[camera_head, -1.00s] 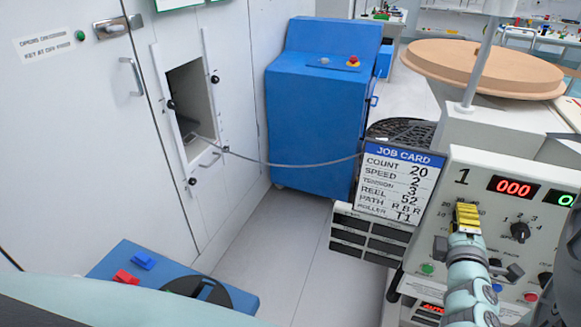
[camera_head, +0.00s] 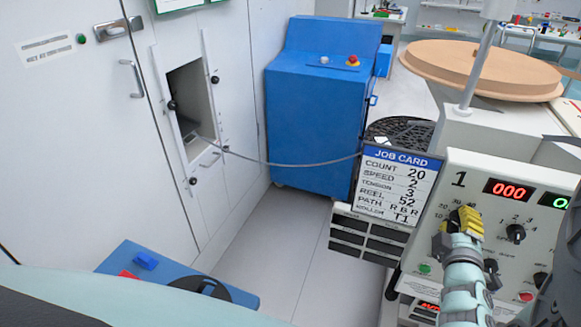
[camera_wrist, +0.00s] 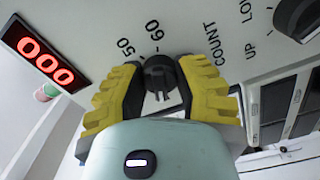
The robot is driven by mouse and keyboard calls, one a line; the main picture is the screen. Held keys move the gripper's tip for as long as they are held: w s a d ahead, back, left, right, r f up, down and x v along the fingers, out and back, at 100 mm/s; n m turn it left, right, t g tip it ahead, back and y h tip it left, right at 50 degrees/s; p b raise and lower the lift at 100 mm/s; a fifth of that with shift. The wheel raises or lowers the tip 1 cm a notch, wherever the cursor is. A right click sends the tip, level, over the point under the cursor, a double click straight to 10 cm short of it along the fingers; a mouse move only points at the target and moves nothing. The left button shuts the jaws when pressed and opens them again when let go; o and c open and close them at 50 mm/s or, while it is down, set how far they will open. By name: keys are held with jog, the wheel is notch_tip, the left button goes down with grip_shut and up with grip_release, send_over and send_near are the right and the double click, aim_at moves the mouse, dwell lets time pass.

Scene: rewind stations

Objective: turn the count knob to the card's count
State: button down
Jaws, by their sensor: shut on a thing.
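The job card (camera_head: 397,187) in the head view reads COUNT 20, SPEED 2, TENSION 3, REEL 52, PATH R B R, ROLLER T1. The black count knob (camera_wrist: 159,72) sits between the yellow fingers of my gripper (camera_wrist: 160,85) in the wrist view, beside the printed word COUNT and the marks 50 and 60. My gripper is shut on the knob. In the head view my gripper (camera_head: 467,220) is at the panel (camera_head: 487,168) and hides the knob. I cannot tell which mark the knob points to. The red display (camera_head: 509,190) reads 000.
Another black knob (camera_head: 516,233) is right of my gripper. A green button (camera_head: 424,269) and a red button (camera_head: 525,296) are lower on the panel. A tan reel (camera_head: 485,68) lies above. A blue cabinet (camera_head: 318,120) stands behind; the floor before it is clear.

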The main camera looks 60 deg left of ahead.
jog(key=shift+f, duration=0.25)
jog(key=c, duration=0.6)
grip_release()
jog(key=shift+r, duration=0.2)
jog(key=shift+d, duration=0.1)
jog(key=v, duration=0.7)
jog(key=shift+s, duration=0.2)
jog(key=shift+d, duration=0.15)
